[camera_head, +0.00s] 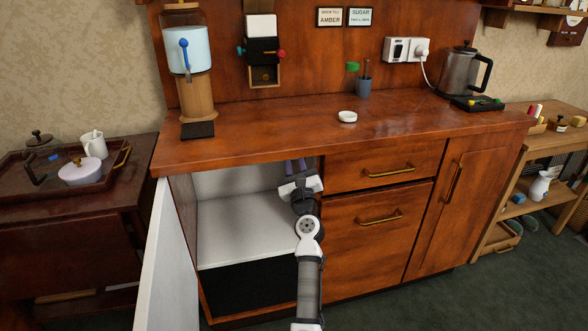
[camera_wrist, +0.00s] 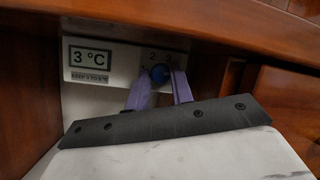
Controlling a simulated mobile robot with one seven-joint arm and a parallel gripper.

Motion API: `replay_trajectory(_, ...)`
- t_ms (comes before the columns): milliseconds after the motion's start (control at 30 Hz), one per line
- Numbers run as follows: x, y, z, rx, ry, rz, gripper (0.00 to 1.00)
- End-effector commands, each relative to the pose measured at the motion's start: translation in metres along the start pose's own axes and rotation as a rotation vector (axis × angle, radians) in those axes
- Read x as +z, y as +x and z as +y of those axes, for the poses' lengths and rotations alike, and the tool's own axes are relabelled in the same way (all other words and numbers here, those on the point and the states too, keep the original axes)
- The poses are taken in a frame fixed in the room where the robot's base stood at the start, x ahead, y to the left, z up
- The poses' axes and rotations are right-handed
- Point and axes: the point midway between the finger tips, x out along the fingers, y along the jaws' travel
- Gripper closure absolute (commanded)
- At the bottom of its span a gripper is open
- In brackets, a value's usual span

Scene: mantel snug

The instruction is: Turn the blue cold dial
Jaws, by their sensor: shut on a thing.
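The blue cold dial (camera_wrist: 160,73) sits on a pale control panel (camera_wrist: 112,60) under the counter's edge, in the wrist view. Small numbers show beside it; I make out a 2. The panel's display (camera_wrist: 88,56) reads 3 °C, with a label below saying keep 3 to 5 °C. My gripper (camera_wrist: 160,80) has its two purple fingers on either side of the dial, shut on it. In the head view my gripper (camera_head: 295,165) reaches up into the top of the open cabinet (camera_head: 237,225); the dial is hidden there.
The white cabinet door (camera_head: 160,265) stands open at the left. A drawer front (camera_head: 385,170) lies close to the right of my gripper, and the wooden counter (camera_head: 270,128) overhangs it. A side table (camera_head: 75,205) with a tray stands at left.

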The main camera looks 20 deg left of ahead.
Motion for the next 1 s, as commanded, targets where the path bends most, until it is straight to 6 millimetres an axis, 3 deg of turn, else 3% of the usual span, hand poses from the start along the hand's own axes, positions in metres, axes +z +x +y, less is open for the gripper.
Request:
replay_trajectory(600, -0.0039, -0.0003, -0.0057, 0.189, -0.519, -0.118, 1.00)
replay_trajectory(1000, -0.0016, 0.0012, -0.0082, 0.266, -0.721, -0.163, 1.00)
